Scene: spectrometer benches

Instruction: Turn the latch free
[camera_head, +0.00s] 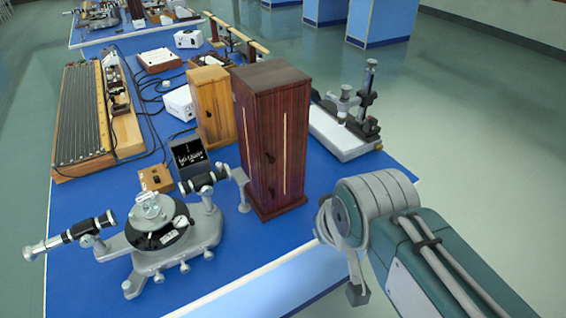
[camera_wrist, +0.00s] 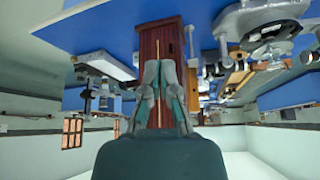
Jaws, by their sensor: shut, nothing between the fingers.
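A tall dark reddish-brown wooden cabinet (camera_head: 252,135) stands upright near the table's front edge. Its front has a pale vertical strip and two small dark fittings, an upper one (camera_head: 270,158) and a lower one (camera_head: 271,192); either could be the latch. In the wrist view, which is upside down, the cabinet (camera_wrist: 149,42) is straight ahead of my gripper (camera_wrist: 160,64). The fingers are shut and empty, and they cover part of the cabinet front.
A metal spectrometer (camera_head: 165,235) stands close left of the cabinet. A lighter wooden box (camera_head: 211,107) is behind it, and a white-based instrument (camera_head: 345,128) is to its right. The blue table (camera_head: 90,280) ends just in front; open floor (camera_head: 470,130) lies to the right.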

